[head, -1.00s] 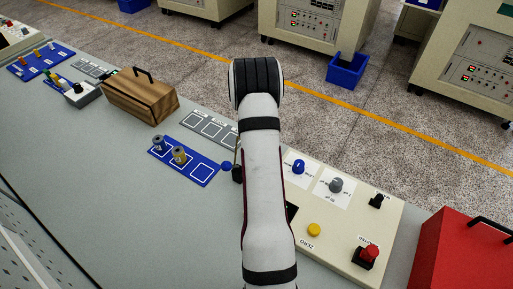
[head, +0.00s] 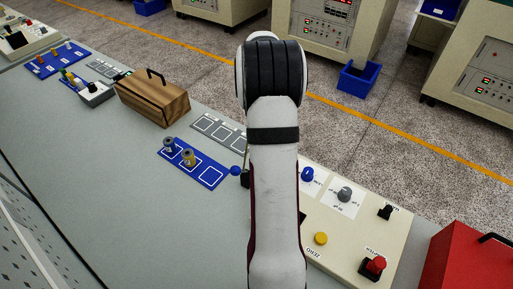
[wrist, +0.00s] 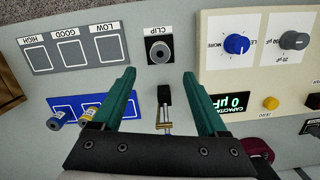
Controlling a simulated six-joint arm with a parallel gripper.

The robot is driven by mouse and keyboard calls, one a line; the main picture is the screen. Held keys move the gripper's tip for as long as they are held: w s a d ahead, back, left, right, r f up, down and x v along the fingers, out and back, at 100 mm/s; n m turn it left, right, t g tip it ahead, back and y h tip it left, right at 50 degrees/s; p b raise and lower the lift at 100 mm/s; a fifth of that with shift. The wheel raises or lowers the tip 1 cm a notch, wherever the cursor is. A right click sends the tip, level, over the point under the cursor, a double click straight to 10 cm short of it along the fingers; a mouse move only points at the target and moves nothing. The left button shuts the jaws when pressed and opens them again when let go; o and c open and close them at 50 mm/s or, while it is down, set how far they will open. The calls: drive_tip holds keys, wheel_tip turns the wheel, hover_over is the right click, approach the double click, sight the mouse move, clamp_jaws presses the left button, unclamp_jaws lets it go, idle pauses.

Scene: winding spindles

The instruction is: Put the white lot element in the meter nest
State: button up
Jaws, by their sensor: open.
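My gripper (wrist: 158,74) is open and empty in the wrist view, its two green fingers above the bench on either side of a small black and brass fixture (wrist: 165,108). In the head view my arm hides it. A blue tray (head: 211,176) with white outlined squares holds a blue element (head: 169,147) and a yellow element (head: 188,158); its right square is empty. Both elements also show left of my gripper in the wrist view, the blue one (wrist: 56,122) and the yellow one (wrist: 88,115). I cannot pick out a white element or a labelled meter nest. The meter display (wrist: 238,103) reads 0 µF.
A grey card (wrist: 73,47) marked HIGH, GOOD, LOW lies beside a CLIP post (wrist: 159,52). The cream meter panel (head: 335,225) has knobs and buttons. A wooden box (head: 153,98) and a red box (head: 462,262) stand on either side. The front bench is clear.

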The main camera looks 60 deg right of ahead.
drive_tip(key=w+a+r+m, duration=0.1)
drive_tip(key=a+r+m, duration=0.2)
drive_tip(key=a, duration=0.4)
drive_tip(key=w+a+r+m, duration=0.2)
drive_tip(key=a+r, duration=0.2)
drive_tip(key=a, duration=0.3)
drive_tip(key=s+a+r+m+y, duration=0.1)
drive_tip(key=s+a+r+m, duration=0.2)
drive_tip(key=a, duration=0.6)
drive_tip(key=s+a+m+y, duration=0.1)
drive_tip(key=s+a+m, duration=0.2)
drive_tip(key=a+m, duration=0.35)
drive_tip(key=s+a+f+m+y, duration=0.1)
drive_tip(key=s+a+m, duration=0.6)
drive_tip(key=s+a, duration=0.4)
drive_tip(key=shift+s+a+f, duration=0.25)
drive_tip(key=shift+a, duration=0.05)
